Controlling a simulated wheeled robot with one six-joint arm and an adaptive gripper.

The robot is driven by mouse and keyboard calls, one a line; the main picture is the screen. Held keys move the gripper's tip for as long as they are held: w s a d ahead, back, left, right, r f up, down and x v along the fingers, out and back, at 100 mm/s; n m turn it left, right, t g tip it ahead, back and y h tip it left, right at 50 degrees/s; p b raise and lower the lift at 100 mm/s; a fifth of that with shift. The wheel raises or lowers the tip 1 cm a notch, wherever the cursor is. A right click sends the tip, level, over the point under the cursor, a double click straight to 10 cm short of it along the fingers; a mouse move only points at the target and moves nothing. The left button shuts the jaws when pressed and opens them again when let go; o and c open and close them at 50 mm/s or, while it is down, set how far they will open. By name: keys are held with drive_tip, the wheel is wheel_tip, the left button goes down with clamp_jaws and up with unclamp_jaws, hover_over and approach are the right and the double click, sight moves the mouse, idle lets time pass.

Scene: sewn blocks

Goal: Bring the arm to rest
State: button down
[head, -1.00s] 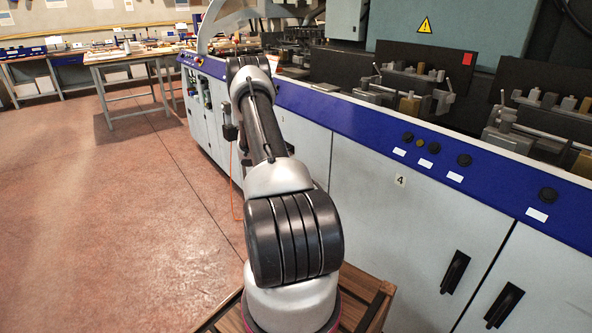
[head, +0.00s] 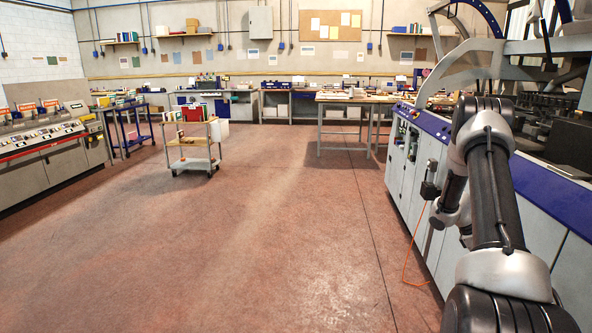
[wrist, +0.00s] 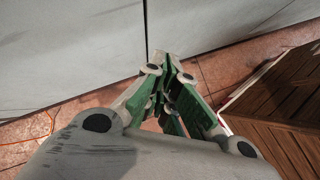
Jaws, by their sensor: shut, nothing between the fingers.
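My gripper (wrist: 170,68) shows in the wrist view, with green and off-white fingers drawn together and nothing held between them. It points past a pale grey cabinet front toward the reddish floor. In the head view my arm is folded at the right, in front of the blue-edged machine (head: 538,182). The gripper's fingertips cannot be made out in the head view.
A brown slatted wooden surface (wrist: 275,108) is close at the right of the wrist view. An orange cable (head: 405,262) hangs to the floor. A wheeled cart (head: 194,164) stands farther off. The floor (head: 250,245) between is open.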

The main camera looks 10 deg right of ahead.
drive_tip(key=s+a+r+m+t+y, duration=0.2)
drive_tip(key=s+a+r, duration=0.4)
drive_tip(key=a+r, duration=0.6)
drive_tip(key=s+a+r+m+t+y, duration=0.2)
drive_tip(key=s+a+r, duration=0.5)
drive_tip(key=a+r, duration=0.5)
drive_tip(key=s+a+r+m+t+y, duration=0.1)
drive_tip(key=s+a+r+m+t, duration=0.2)
drive_tip(key=a+r, duration=0.9)
drive_tip(key=s+a+t, duration=0.2)
drive_tip(key=s+a, duration=0.1)
drive_tip(key=a, duration=0.2)
drive_tip(key=shift+s+m+t+y, duration=0.15)
drive_tip(key=shift+m+t+y, duration=0.15)
drive_tip(key=shift+m+y, duration=0.1)
